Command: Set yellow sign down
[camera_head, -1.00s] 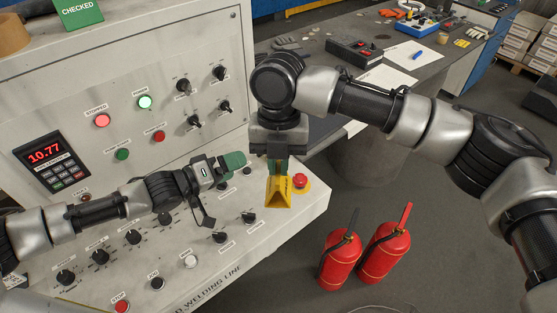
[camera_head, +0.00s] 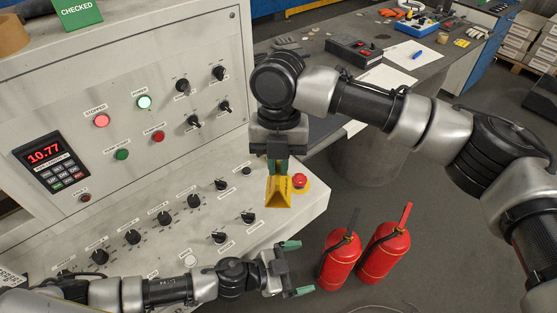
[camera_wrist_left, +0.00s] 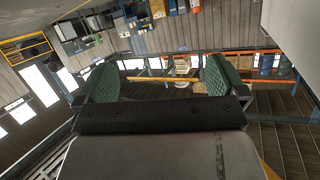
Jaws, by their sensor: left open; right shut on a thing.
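The yellow sign (camera_head: 279,192) is a small folded wedge. It hangs below my right gripper (camera_head: 277,168), which is shut on its top. In the head view it appears over the right end of the sloped control panel, just left of a red mushroom button (camera_head: 300,181). I cannot tell whether the sign touches the panel. My left gripper (camera_head: 291,268) is open and empty, past the panel's front edge, left of the fire extinguishers. In the left wrist view its green pads (camera_wrist_left: 160,80) stand wide apart with nothing between them.
The grey control console (camera_head: 215,262) has several black knobs and a lit display (camera_head: 43,152). Two red fire extinguishers (camera_head: 340,250) stand on the floor to the right. A workbench (camera_head: 330,70) with tools and papers is behind. A green "CHECKED" sign (camera_head: 77,11) sits on top of the console.

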